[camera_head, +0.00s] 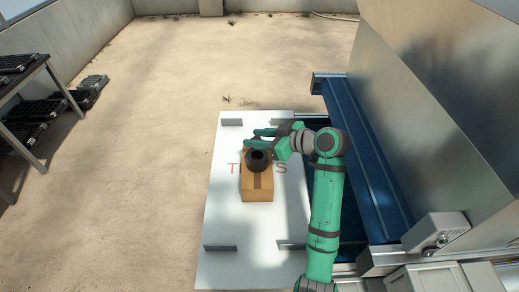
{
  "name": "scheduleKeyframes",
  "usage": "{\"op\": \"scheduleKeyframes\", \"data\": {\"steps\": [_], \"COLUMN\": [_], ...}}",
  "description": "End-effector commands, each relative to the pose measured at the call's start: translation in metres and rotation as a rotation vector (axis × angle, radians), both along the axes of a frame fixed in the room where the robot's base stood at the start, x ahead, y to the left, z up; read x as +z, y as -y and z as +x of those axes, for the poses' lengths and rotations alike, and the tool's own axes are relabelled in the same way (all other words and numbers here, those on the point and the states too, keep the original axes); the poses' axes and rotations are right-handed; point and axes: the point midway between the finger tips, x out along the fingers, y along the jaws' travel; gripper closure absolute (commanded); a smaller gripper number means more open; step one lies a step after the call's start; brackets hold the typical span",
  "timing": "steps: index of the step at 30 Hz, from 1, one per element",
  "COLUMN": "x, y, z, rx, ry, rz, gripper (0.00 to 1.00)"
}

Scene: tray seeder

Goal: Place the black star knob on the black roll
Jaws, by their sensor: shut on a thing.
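A dark round shape (258,161), which looks like the black roll, stands on top of a brown cardboard box (258,190). My green gripper (256,140) reaches in from the right, its fingers at the far upper edge of the dark shape. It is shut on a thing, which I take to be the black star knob. The knob's outline cannot be told apart from the dark shape and the fingers at this size. Whether the knob touches the roll cannot be told.
The box stands on a white panel (223,215) with red lettering and grey brackets near its corners. A blue frame (362,160) and a large metal housing (450,80) close off the right. A table with black trays (20,108) stands far left. Floor between is open.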

Motion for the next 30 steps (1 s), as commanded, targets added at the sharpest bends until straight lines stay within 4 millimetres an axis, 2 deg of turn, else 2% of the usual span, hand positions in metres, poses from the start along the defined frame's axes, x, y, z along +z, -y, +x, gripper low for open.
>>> {"op": "scheduleKeyframes", "data": {"steps": [8,14,20,21,23,30], "x": [-0.021,-0.047,-0.049,-0.049,-0.049,-0.049], "y": [0.0,0.001,0.002,0.002,0.002,0.002], "z": [0.0,0.0,0.0,0.0,0.0,0.0], "rx": [0.0,-0.002,-0.002,-0.003,-0.003,-0.002], "ry": [0.001,0.001,0.002,0.001,0.001,0.002], "rz": [0.001,0.001,0.0,-0.001,-0.001,0.0], "gripper": [0.87,0.87,0.87,0.6,0.46,0.45]}}
